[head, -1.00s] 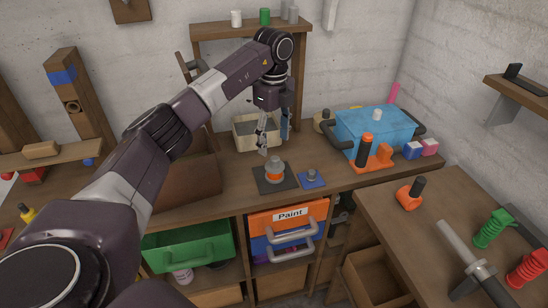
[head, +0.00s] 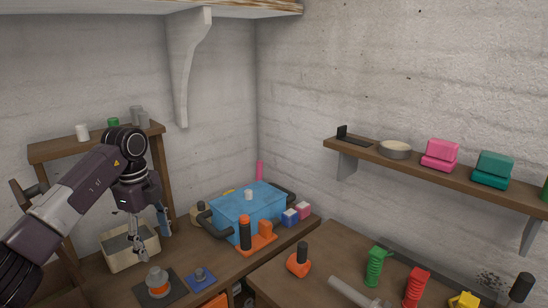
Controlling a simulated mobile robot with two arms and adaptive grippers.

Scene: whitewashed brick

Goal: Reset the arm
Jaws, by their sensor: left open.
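My left arm comes in from the left edge of the head view. Its gripper (head: 140,249) points down, with its fingers apart and nothing between them. It hangs in front of a light open box (head: 117,257) on the bench, and whether it touches the box I cannot tell. A grey and orange round object (head: 157,282) on a dark square plate is just below and right of the fingertips. My right gripper is not in the head view.
A blue lidded box (head: 248,211) with dark handles stands right of the gripper, near an orange holder (head: 262,241). A blue plate with a knob (head: 200,279) lies nearby. A wall shelf (head: 460,180) and a second bench (head: 310,289) with several tools are at right.

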